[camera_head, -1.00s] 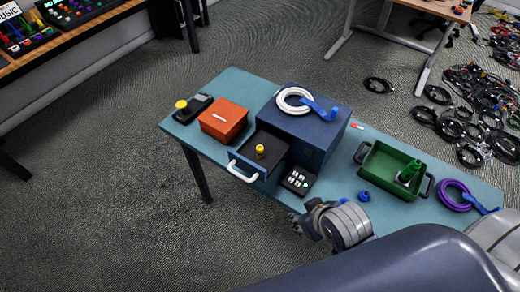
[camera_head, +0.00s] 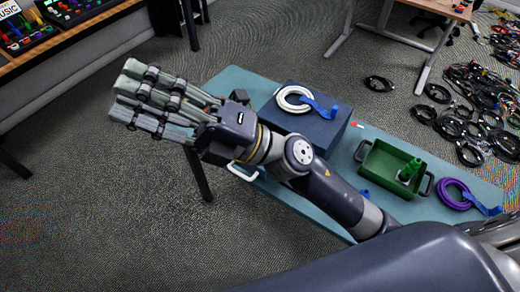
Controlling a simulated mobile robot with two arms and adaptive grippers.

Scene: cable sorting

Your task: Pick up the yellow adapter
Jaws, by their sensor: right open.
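The yellow adapter is hidden now behind my right arm; the yellow piece seen earlier in the open drawer and the one at the table's left end are both covered. My right gripper (camera_head: 127,92) is open and empty, its fingers pointing left, over the table's left end and the floor beyond. The drawer's white handle (camera_head: 243,175) shows just below my right wrist. The dark blue drawer box (camera_head: 325,128) stands behind my forearm. My left gripper is not in view.
A white cable coil (camera_head: 289,104) with a blue end lies on the box. A green tray (camera_head: 377,180) holding a green piece and a purple cable coil (camera_head: 443,193) are on the teal table (camera_head: 240,80) to the right. Black cables (camera_head: 470,90) lie on the floor.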

